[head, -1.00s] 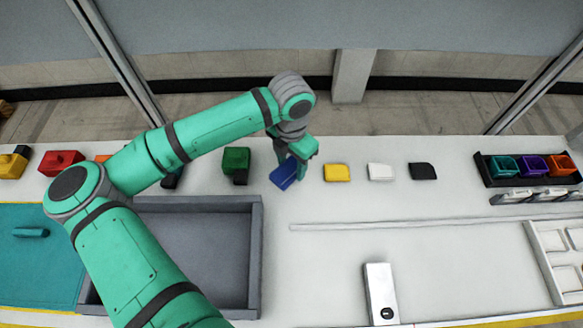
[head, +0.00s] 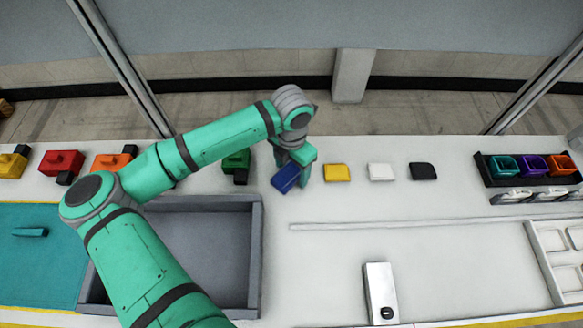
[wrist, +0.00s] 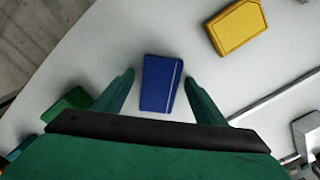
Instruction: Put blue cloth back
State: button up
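The blue cloth (head: 286,178) is a small flat blue block at the left end of a row with the yellow, white and black pieces. In the wrist view the blue cloth (wrist: 160,85) lies between my two fingers, with a gap on each side. My gripper (head: 292,170) points down over it, and its fingers partly cover the cloth's far edge in the head view. In the wrist view my gripper (wrist: 160,76) is open and is not closed on the cloth. How high the fingertips are above the table cannot be told.
A yellow piece (head: 337,172) is close right of my gripper, then a white piece (head: 381,172) and a black piece (head: 423,171). A green block (head: 236,161) stands to the left. A grey tray (head: 255,255) lies in front. A black rack (head: 486,172) holds coloured cups.

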aim_at(292, 172)
jog(key=shift+r, duration=0.15)
notch_tip(292, 172, up, 12)
dwell(0.5)
dwell(0.5)
